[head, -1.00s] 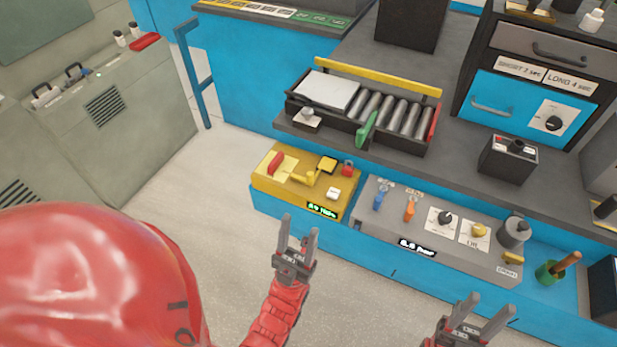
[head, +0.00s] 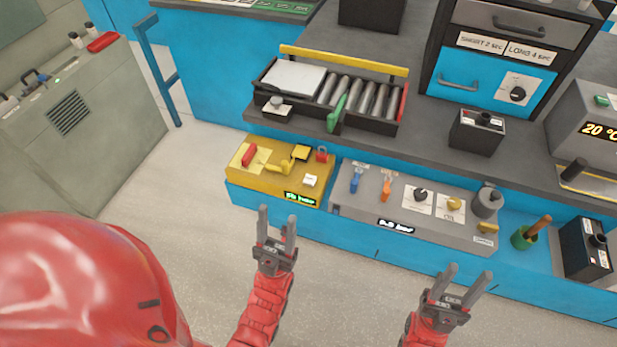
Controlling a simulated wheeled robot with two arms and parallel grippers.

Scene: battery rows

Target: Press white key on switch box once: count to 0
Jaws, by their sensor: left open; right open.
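A yellow switch box (head: 236,184) sits on the blue lower ledge in the middle of the head view. Its small white key (head: 311,181) is at its right side, above a green-lit display (head: 300,199) too small to read surely. The box also carries a red handle (head: 249,155), a yellow lever (head: 281,167) and a red knob (head: 321,154). My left gripper (head: 277,212) is open and empty, just below the box in the picture, apart from the key. My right gripper (head: 468,272) is open and empty, in front of the blue ledge.
A grey control panel (head: 345,205) with blue and orange levers and dials adjoins the box on the right. Behind stands a roller tray (head: 399,131) with a green lever. The floor at left is clear.

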